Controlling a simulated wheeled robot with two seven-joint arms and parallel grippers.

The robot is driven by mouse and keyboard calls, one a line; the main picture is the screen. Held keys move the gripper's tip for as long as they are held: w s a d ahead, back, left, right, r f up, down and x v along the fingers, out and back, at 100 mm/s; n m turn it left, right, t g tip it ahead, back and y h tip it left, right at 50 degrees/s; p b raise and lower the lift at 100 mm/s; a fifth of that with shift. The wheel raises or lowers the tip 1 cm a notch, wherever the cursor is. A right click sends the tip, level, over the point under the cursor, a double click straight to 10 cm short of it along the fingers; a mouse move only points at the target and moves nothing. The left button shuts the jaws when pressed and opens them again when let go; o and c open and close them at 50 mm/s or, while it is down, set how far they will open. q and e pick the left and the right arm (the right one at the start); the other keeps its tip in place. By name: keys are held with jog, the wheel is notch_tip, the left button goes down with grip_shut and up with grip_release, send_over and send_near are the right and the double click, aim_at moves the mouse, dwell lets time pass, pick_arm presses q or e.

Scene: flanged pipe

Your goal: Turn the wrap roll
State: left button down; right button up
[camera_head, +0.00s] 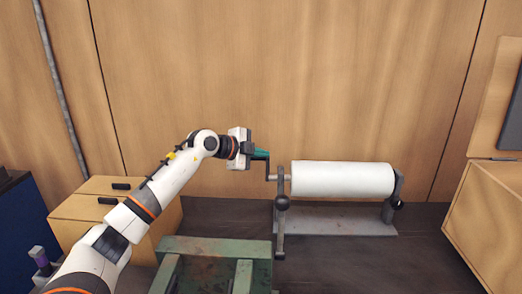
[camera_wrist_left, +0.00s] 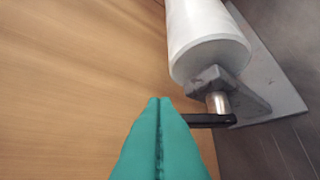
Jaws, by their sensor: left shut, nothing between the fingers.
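The white wrap roll (camera_head: 342,179) lies level on a grey stand, and its near end shows in the left wrist view (camera_wrist_left: 205,45). A dark crank (camera_head: 267,169) sticks out at the roll's left end. In the left wrist view the black crank arm (camera_wrist_left: 208,120) runs from a metal shaft (camera_wrist_left: 217,103) to the teal fingers. My left gripper (camera_head: 264,154) is at the upper end of the crank, left of the roll. Its teal fingers (camera_wrist_left: 159,100) are shut together with nothing between them. They hide the crank's far end, and I cannot tell whether they touch it.
The stand's grey base plate (camera_head: 330,222) rests on a dark surface, with a ball-ended lever (camera_head: 282,202) at its left. A green metal frame (camera_head: 215,247) stands in front. Wooden boxes (camera_head: 95,207) are at left, and a wooden cabinet (camera_head: 495,220) is at right.

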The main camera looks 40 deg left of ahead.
pick_arm(q)
jog(key=shift+w+a+f, duration=0.3)
jog(key=shift+w+f, duration=0.15)
jog(key=shift+w, duration=0.1)
